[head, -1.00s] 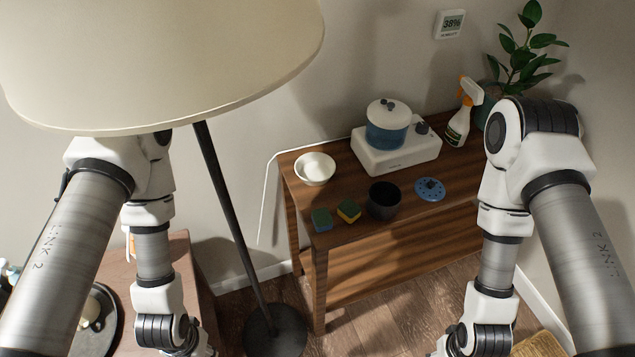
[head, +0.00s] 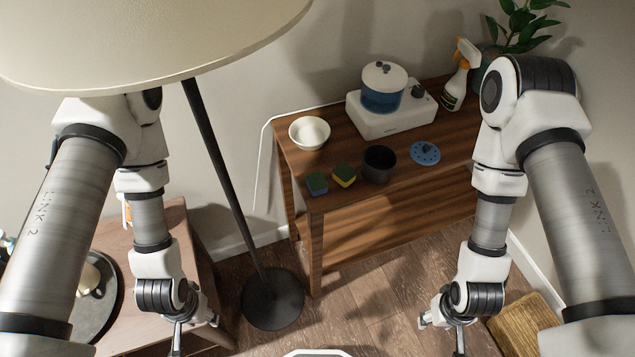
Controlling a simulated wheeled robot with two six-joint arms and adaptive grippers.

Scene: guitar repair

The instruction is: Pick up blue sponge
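The blue sponge (head: 316,184), with a dark green top, lies near the front left corner of the wooden console table (head: 330,222). A yellow sponge with a dark green top (head: 344,175) lies just right of it, close by. My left gripper (head: 188,345) is at the bottom left, low and well away from the sponges, partly cut off by the frame edge. My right gripper (head: 450,335) is at the bottom right, in front of the table and below its top. The fingers of both are too small or cut off to read. Neither gripper touches a sponge.
A black cup (head: 379,165), blue perforated disc (head: 425,153), white bowl (head: 309,132), white appliance with blue pot (head: 391,118) and spray bottle (head: 458,82) share the tabletop. A floor lamp (head: 222,170) stands left of the table. Floor in front is mostly clear.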

